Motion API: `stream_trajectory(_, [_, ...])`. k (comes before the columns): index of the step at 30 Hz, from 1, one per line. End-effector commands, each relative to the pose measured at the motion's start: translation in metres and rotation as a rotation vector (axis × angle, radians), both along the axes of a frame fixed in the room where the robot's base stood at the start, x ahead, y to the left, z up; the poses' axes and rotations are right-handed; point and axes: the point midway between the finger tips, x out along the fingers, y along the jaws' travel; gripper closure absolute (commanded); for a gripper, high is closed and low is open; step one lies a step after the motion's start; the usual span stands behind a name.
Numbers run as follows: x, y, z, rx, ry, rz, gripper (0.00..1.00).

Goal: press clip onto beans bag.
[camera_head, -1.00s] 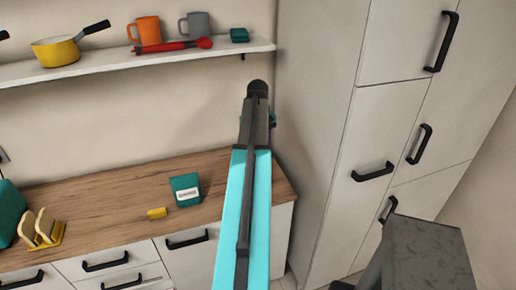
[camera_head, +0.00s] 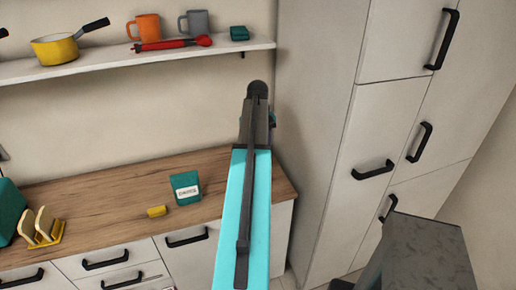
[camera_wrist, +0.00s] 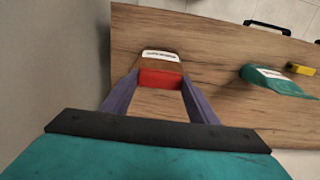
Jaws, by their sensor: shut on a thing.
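My gripper (camera_wrist: 160,80) is shut on a red clip (camera_wrist: 160,79), which spans the gap between the two purple fingers in the wrist view. Just beyond the clip is a brown bag (camera_wrist: 160,64) with a white label, probably the beans bag; the label is too small to read. The clip overlaps the bag's near edge in the picture; I cannot tell whether they touch. In the head view, my arm hides the clip, the brown bag and my fingertips.
A toast rack (camera_head: 45,236) is at far left. A shelf (camera_head: 110,62) with mugs hangs above; a tall cabinet (camera_head: 310,130) stands right.

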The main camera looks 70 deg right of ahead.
Motion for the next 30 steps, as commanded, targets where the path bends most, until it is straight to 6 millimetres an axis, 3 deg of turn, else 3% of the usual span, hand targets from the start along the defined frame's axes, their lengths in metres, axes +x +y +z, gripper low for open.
stream_trajectory(30, [0.0001, 0.0001, -0.0064, 0.000, 0.000, 0.000, 0.67])
